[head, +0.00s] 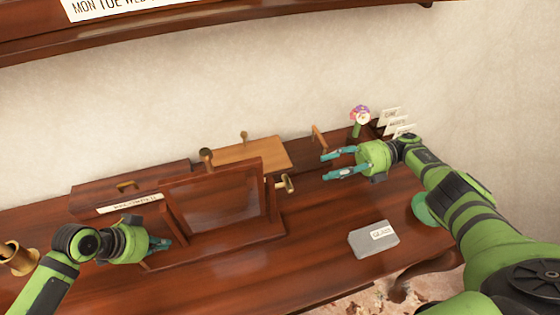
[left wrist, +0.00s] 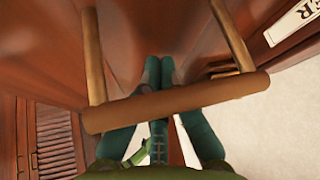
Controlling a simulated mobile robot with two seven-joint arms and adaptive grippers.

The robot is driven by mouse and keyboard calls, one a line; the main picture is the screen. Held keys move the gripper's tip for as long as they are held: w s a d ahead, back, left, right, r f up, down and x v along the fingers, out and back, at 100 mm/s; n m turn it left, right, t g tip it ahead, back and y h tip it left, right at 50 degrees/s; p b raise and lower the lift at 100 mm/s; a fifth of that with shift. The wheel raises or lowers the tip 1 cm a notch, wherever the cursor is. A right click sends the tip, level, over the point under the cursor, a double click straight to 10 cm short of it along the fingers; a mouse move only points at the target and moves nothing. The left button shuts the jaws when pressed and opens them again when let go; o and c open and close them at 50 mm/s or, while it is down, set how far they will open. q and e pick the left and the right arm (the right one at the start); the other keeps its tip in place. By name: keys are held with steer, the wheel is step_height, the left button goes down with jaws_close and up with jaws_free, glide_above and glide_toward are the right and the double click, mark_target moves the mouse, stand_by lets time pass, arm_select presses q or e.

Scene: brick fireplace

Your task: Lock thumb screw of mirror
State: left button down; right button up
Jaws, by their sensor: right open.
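The mirror (head: 215,197) is a dark, wood-framed panel leaning on a wooden stand on the desk. A brass thumb screw (head: 286,184) sticks out at its right side. My right gripper (head: 340,163) is open and empty, to the right of the screw and apart from it. My left gripper (head: 162,243) is low at the mirror's left side. In the left wrist view its fingertips (left wrist: 159,70) are together, with no object visible between them. A brown bar on two posts (left wrist: 175,102) crosses in front of these fingers. Whether it touches them is unclear.
A long wooden box (head: 130,186) with a label stands behind the mirror at left. A light wooden board (head: 250,153) lies behind it. A grey labelled slab (head: 374,240) lies at front right. Flowers (head: 359,117) and cards (head: 391,117) stand at back right. A brass cup (head: 17,258) is far left.

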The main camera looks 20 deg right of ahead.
arm_select(q)
steer(key=shift+r, duration=0.1)
step_height(320, 180, up, 6)
steer(key=p, duration=0.6)
stand_by(0.4)
